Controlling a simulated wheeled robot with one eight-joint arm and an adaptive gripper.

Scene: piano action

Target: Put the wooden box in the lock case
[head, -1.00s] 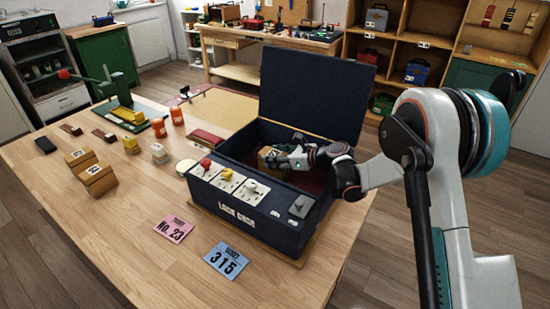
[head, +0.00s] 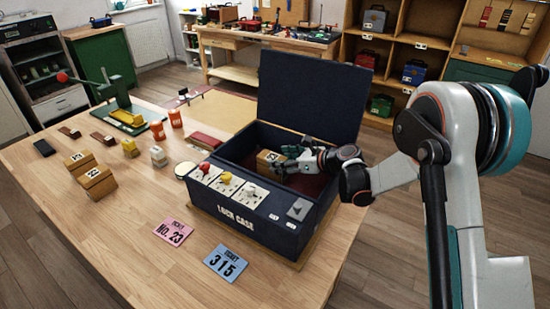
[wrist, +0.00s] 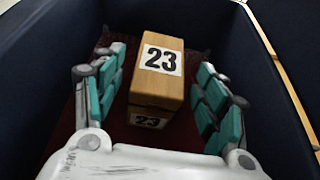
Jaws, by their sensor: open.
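The wooden box (head: 268,157) is a light block with white "23" labels. It is inside the open lock case (head: 252,232), a dark blue case with a red lining and its lid up. The wrist view also shows the wooden box (wrist: 160,60), upright over the red floor; its underside contact is hard to see. My gripper (head: 287,163) is inside the case, open, with its fingers on either side of the box. In the wrist view, gaps show between the box and the teal finger pads.
The case walls stand close around my gripper, with the raised lid (head: 312,95) behind. Knobs sit on the front ledge. A pink ticket (head: 173,232) and a blue ticket (head: 226,260) lie in front. Two other wooden blocks (head: 97,182) stand at left.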

